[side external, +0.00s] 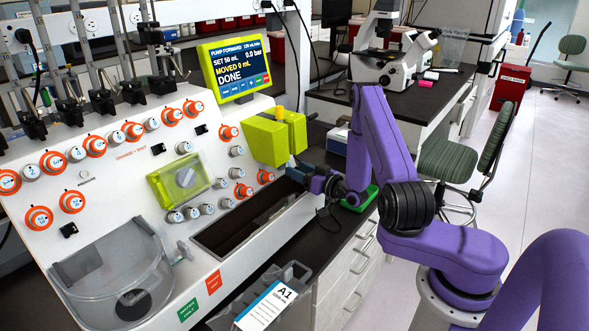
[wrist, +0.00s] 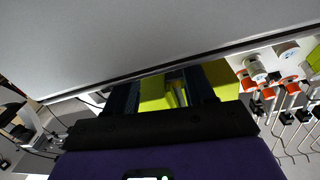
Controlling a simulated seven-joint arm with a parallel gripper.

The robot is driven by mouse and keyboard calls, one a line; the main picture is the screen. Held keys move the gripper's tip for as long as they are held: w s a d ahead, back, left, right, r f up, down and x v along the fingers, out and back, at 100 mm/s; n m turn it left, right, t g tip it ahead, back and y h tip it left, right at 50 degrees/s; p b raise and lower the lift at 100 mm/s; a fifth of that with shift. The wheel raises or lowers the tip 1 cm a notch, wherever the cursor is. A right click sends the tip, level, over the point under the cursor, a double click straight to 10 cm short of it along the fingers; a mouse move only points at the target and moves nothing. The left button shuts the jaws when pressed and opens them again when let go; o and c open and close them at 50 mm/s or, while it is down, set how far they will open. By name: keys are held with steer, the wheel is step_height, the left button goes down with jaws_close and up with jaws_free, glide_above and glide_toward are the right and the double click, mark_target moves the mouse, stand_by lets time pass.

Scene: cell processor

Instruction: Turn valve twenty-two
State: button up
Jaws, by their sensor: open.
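The white processor panel carries several round valve knobs, some with orange rings (side external: 96,146) and some plain white (side external: 76,154). The numbers on them are too small to read, so I cannot tell which is valve twenty-two. My gripper (side external: 300,174) is at the panel's right side, just below and right of a yellow-green block (side external: 266,140). In the wrist view my dark fingers (wrist: 163,90) are apart, with yellow-green surfaces (wrist: 155,92) showing between and behind them. I cannot tell whether they touch. Some knobs (wrist: 254,68) show at the wrist view's right.
A screen (side external: 236,68) reads "DONE" above the block. A clear round vessel (side external: 112,275) is at lower left. A tray labelled A1 (side external: 263,306) stands at the front. A microscope (side external: 385,55) is on the back bench. The floor at right is mostly clear, with a green chair (side external: 450,160).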

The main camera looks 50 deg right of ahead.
steer(key=shift+w+d, duration=0.1)
steer(key=shift+w, duration=1.1)
jaws_close()
steer(key=shift+m+h, duration=0.5)
steer(key=shift+m, duration=0.5)
jaws_free()
